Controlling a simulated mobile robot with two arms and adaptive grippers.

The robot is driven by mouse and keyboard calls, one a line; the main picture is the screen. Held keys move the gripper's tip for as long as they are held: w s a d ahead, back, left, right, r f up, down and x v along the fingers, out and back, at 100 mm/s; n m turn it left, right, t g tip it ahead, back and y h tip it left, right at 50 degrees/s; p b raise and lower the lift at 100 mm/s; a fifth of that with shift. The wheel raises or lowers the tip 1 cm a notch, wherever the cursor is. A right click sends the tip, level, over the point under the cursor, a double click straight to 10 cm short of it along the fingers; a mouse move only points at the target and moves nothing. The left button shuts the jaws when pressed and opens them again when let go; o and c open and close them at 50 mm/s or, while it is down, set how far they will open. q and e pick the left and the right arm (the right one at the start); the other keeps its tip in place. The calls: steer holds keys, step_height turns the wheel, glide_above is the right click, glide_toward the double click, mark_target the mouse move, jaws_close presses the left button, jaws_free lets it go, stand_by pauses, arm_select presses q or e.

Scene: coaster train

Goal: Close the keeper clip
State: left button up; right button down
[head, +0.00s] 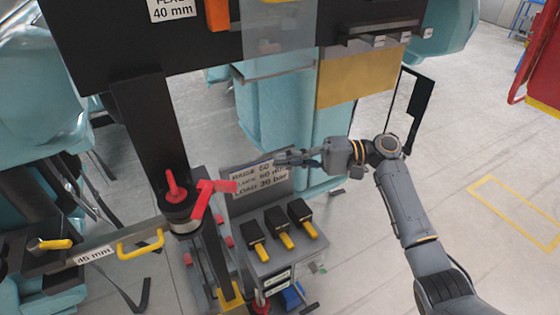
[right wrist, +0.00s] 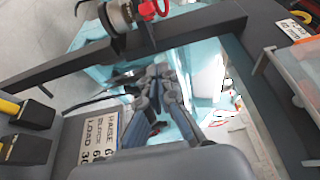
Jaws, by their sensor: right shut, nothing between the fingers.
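A red clip-like piece (head: 207,196) stands out at the side of a black collar (head: 180,209) on the dark post. I cannot tell for sure that it is the keeper clip, or whether it is open. A red pin (head: 172,183) stands on top of the collar. In the right wrist view a red ring-shaped part (right wrist: 153,8) shows at the top edge, beside a metal and black fitting. My right gripper (head: 282,158) is shut and empty, pointing left in front of the sign plate, to the right of the red piece and apart from it. It also shows in the wrist view (right wrist: 158,72). My left gripper is out of view.
A grey control box (head: 262,268) with black and yellow levers stands below the gripper, with a lettered sign plate (head: 262,181) behind. A bar with a yellow handle (head: 140,244) runs left from the post. A dark beam (head: 130,45) crosses above. Floor at right is open.

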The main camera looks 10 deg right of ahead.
arm_select(q)
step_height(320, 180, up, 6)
steer(key=p, duration=0.5)
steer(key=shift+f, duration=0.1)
arm_select(e)
steer(key=s+a, duration=0.3)
steer(key=a, duration=0.6)
steer(key=shift+s, duration=0.25)
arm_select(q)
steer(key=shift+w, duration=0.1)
arm_select(e)
steer(key=shift+s+t, duration=0.15)
steer(key=shift+t, duration=0.15)
